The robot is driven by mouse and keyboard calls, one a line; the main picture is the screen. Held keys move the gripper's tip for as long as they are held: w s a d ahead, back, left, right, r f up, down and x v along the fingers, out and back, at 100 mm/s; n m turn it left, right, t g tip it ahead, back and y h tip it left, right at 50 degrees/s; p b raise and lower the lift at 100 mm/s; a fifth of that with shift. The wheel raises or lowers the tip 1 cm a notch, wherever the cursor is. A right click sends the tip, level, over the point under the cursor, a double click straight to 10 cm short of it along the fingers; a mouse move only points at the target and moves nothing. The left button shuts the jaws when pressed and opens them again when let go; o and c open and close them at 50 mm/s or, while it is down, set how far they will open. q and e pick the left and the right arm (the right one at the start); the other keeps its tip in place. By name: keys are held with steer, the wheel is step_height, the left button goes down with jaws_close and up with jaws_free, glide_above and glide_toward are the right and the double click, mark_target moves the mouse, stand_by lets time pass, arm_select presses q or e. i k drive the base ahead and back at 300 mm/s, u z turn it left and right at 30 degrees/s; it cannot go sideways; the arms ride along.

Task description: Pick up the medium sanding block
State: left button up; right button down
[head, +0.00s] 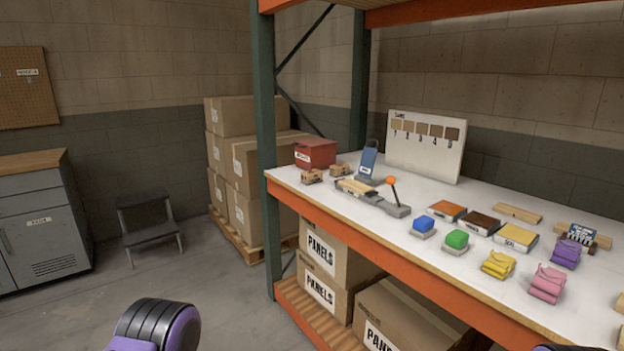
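I cannot read any grade on these pieces, so I cannot tell which is the medium sanding block. Neither gripper is in view. A black and purple part of my arm shows at the bottom left, well away from the blocks.
The shelf (312,192) has an orange front beam and a green post (265,130). Flat orange, brown and yellow labelled boxes (516,237) lie behind the blocks. A lever tool (388,204) stands left. Cartons (323,292) fill the lower level. The floor at left is clear before a step stool (148,220).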

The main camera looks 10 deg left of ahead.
mark_target(311, 177)
steer(key=u, duration=0.35)
steer(key=k, duration=0.45)
steer(key=u, duration=1.25)
steer(key=i, duration=0.65)
steer(key=u, duration=0.35)
steer(key=i, duration=2.3)
steer(key=z, duration=0.35)
steer(key=i, duration=1.05)
steer(key=z, duration=1.65)
steer(key=i, duration=0.85)
steer(key=z, duration=0.85)
